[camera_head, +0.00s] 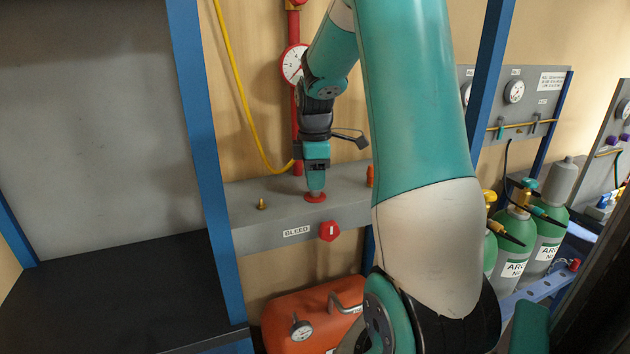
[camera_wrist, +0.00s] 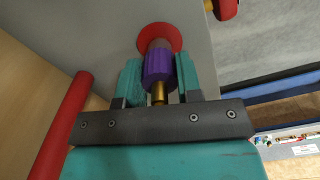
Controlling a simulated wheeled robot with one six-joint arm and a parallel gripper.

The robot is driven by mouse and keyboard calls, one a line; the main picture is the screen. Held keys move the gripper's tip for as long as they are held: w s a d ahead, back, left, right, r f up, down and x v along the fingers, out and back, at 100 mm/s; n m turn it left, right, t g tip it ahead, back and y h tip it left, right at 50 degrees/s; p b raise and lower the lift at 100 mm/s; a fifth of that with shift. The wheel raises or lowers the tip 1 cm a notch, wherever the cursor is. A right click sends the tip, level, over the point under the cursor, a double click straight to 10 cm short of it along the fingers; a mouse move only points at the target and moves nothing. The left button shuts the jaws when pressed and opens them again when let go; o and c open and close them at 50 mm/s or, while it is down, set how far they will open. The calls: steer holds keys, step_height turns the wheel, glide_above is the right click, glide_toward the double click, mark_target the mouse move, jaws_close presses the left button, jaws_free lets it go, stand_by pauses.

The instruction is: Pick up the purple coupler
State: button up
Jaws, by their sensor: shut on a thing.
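The purple coupler (camera_wrist: 158,67) is a ribbed purple sleeve with a brass stem, seen in the wrist view between my two teal fingers. My gripper (camera_wrist: 160,82) is shut on it. Just beyond the coupler is a round red flange (camera_wrist: 158,36) on the grey shelf; I cannot tell whether the coupler still touches it. In the head view my gripper (camera_head: 315,186) points down at the red flange (camera_head: 315,197) on the grey shelf, and the coupler is hidden by the fingers.
A red pipe with a gauge (camera_head: 293,64) stands behind my gripper. A yellow hose (camera_head: 238,90) hangs to its left. A brass fitting (camera_head: 261,204) and a red knob (camera_head: 329,231) are on the grey shelf (camera_head: 245,224). Blue posts (camera_head: 205,150) frame the bay.

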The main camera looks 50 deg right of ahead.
steer(key=shift+r, duration=0.15)
steer(key=shift+r, duration=0.25)
steer(key=shift+c, duration=0.4)
step_height(320, 180, up, 19)
steer(key=b, duration=0.3)
steer(key=w+a+f+p, duration=0.1)
steer(key=w+a+f, duration=0.1)
steer(key=f, duration=0.3)
steer(key=w+a+f+p, duration=0.1)
steer(key=w+a+f, duration=0.1)
steer(key=a+f, duration=0.3)
steer(key=w+a+f+p, duration=0.2)
steer(key=a+f, duration=0.1)
steer(key=f, duration=0.4)
steer(key=shift+w+a, duration=0.25)
steer(key=shift+a, duration=0.1)
steer(key=shift+f, duration=0.15)
steer(key=shift+f+b, duration=0.45)
steer(key=shift+f, duration=0.45)
